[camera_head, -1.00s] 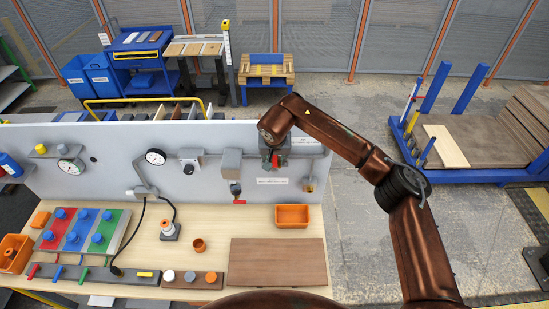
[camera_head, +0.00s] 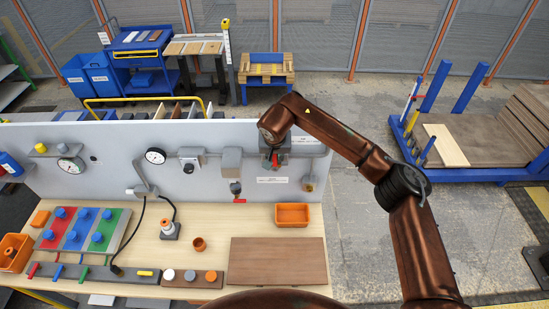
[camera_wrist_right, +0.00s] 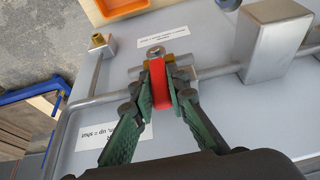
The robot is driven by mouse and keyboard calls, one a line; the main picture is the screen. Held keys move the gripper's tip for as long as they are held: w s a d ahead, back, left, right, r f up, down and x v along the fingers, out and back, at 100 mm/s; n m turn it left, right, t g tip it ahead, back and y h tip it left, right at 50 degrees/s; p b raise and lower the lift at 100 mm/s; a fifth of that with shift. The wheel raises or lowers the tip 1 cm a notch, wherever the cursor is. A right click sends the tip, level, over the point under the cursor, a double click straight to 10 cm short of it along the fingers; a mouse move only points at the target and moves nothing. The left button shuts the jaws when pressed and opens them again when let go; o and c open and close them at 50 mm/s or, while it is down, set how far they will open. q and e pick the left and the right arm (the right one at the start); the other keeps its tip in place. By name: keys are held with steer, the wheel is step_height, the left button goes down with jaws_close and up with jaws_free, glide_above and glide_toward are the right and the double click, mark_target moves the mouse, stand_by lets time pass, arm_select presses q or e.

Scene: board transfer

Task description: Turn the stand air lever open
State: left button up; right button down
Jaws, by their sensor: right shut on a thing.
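The red lever (camera_wrist_right: 158,88) sits on a brass valve (camera_wrist_right: 178,68) on a grey pipe of the upright panel. In the right wrist view it runs from its pivot nut down the picture, away from the orange bin's side. My right gripper (camera_wrist_right: 160,95) is shut on the lever, with a green finger pad on each side. In the head view my right gripper (camera_head: 275,160) is at the panel's upper right and hides most of the valve. A label near the lever is partly covered by a finger; its visible end reads "up = shut". My left gripper is not in view.
An orange bin (camera_head: 292,215) and a brown board (camera_head: 278,261) are on the bench below. A grey box (camera_wrist_right: 270,42) on the pipe is close to the gripper.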

steer(key=shift+a+r, duration=0.1)
steer(key=shift+a+f+n+h+b, duration=0.2)
steer(key=shift+a+h, duration=0.4)
steer(key=shift+h, duration=0.5)
steer(key=shift+a+f+n+h+b, duration=0.2)
steer(key=shift+a+h, duration=0.35)
steer(key=shift+h, duration=0.55)
steer(key=shift+a+f+n+h+b, duration=0.15)
steer(key=shift+a+n+h, duration=0.15)
steer(key=shift+a+h, duration=0.55)
steer(key=shift+d+h, duration=0.25)
steer(key=c, duration=1.9)
jaws_free()
steer(key=shift+f, duration=0.1)
steer(key=v, duration=1.2)
steer(key=shift+s, duration=0.2)
